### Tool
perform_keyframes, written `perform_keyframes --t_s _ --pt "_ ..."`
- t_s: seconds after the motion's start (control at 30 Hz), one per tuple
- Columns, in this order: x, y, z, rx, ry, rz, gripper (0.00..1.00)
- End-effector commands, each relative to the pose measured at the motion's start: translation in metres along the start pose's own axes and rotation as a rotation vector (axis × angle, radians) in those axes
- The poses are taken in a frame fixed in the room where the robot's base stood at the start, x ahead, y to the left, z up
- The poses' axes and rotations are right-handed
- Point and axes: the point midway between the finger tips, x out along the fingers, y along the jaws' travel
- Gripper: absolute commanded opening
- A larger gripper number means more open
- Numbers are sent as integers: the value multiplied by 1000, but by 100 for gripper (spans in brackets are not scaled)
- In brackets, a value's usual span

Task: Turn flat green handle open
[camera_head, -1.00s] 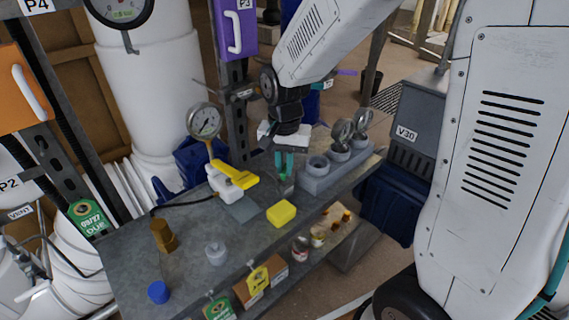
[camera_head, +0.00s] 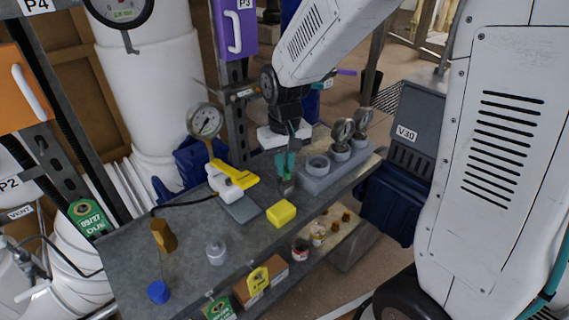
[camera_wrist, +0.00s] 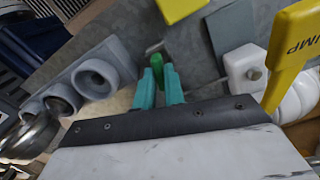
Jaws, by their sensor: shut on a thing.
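In the wrist view my gripper (camera_wrist: 160,86) is shut on the small flat green handle (camera_wrist: 166,74), which shows between and just beyond the fingertips. A short metal piece (camera_wrist: 155,48) shows just past the handle. In the head view the fingers cover most of the handle, so its exact angle is hard to tell.
The grey block (camera_head: 325,180) with round sockets and gauges stands close on the right. A yellow lever (camera_head: 225,173) and a gauge (camera_head: 205,121) are on the left. A yellow block (camera_head: 281,213) sits in front. The bench (camera_head: 195,280) is partly clear at the front.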

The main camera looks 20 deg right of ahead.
Motion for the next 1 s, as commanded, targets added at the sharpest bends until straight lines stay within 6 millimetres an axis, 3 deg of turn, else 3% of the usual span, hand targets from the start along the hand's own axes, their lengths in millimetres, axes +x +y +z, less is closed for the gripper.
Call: perform_keyframes --t_s 0.43,1.0 --pt "-1 0 -1 -249 4 0 0" --pt "-1 0 -2 -295 5 0 0"
